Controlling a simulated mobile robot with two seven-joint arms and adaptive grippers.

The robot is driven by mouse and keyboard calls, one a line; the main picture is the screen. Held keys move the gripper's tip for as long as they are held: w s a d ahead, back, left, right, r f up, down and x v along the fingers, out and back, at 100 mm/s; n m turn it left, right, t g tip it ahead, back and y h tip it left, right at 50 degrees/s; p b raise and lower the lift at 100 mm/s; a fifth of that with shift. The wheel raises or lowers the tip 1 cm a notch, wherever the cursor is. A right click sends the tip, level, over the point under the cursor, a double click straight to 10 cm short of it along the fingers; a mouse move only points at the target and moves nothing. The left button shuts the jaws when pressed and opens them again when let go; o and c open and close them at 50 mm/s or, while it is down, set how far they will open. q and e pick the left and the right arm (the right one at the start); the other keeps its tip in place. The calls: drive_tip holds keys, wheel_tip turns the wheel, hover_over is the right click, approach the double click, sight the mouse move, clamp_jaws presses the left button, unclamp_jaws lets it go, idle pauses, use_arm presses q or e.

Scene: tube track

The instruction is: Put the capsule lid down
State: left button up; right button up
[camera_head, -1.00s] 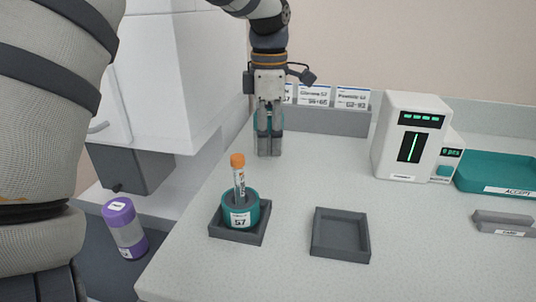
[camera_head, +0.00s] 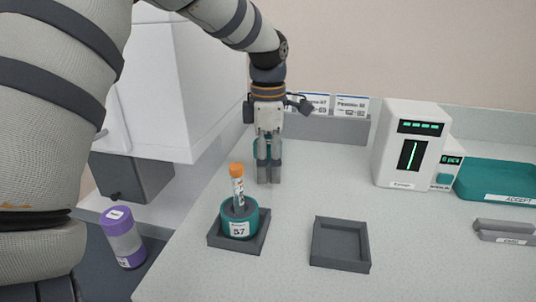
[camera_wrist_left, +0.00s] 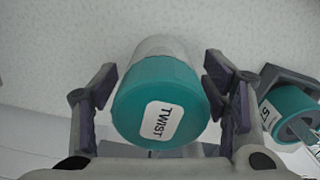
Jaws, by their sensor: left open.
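The capsule lid (camera_wrist_left: 158,100) is a teal cap marked TWIST with a pale cylindrical part beyond it. In the left wrist view it lies between the two fingers of my left gripper (camera_wrist_left: 165,100), with gaps on both sides. In the head view my left gripper (camera_head: 268,178) is open, pointing down at the back of the counter. Only a teal sliver of the lid (camera_head: 256,152) shows behind its fingers. The teal capsule base (camera_head: 251,223), labelled 57, stands in a dark square tray (camera_head: 222,244) and holds an orange-capped tube (camera_head: 237,184) upright. My right gripper is out of view.
An empty dark tray (camera_head: 340,264) sits to the right of the capsule base. A white device (camera_head: 407,145) and a teal ACCEPT tray (camera_head: 495,181) stand farther right. A purple-capped container (camera_head: 122,238) stands at the lower left. Counter between is clear.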

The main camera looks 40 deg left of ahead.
use_arm(q)
wheel_tip(320, 180, up, 12)
idle(0.6)
